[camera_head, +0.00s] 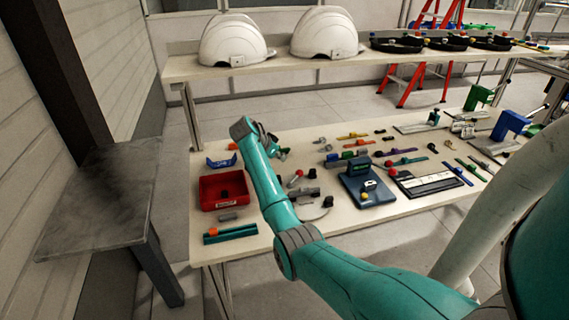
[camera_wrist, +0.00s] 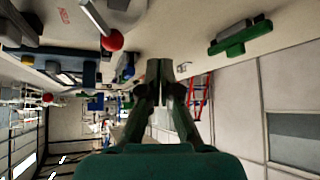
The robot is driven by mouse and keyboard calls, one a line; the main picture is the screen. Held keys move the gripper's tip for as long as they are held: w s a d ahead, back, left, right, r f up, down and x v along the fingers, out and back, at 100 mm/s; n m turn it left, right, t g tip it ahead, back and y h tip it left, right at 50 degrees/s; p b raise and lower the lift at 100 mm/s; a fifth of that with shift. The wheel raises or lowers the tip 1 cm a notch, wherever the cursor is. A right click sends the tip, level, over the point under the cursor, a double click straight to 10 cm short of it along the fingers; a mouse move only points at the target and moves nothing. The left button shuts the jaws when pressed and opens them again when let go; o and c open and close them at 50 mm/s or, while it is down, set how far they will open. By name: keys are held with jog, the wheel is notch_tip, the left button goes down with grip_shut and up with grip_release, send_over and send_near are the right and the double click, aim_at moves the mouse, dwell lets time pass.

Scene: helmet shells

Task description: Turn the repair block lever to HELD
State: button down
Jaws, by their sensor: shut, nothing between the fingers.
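A grey lever with a red ball knob (camera_head: 298,173) stands on the table beside grey and black parts. I take it for the repair block lever, but cannot read its position marks. In the wrist view, a red knob on a grey rod (camera_wrist: 112,41) shows at the upper left, apart from my fingers. My gripper (camera_wrist: 160,68) is shut and empty, its fingertips together. In the head view my gripper (camera_head: 277,147) is partly hidden behind my wrist, above the table and beyond the lever.
A red bin (camera_head: 206,190) stands at the left of the table (camera_head: 352,224). A blue fixture (camera_head: 368,196) stands right of the lever, with several small parts behind. White helmet shells (camera_head: 233,38) sit on the shelf behind. My forearm hangs over the table between bin and lever.

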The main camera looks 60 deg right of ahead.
jog(key=w+a+r, duration=0.1)
jog(key=w+r, duration=0.4)
jog(key=shift+a+r, duration=0.4)
dwell(0.3)
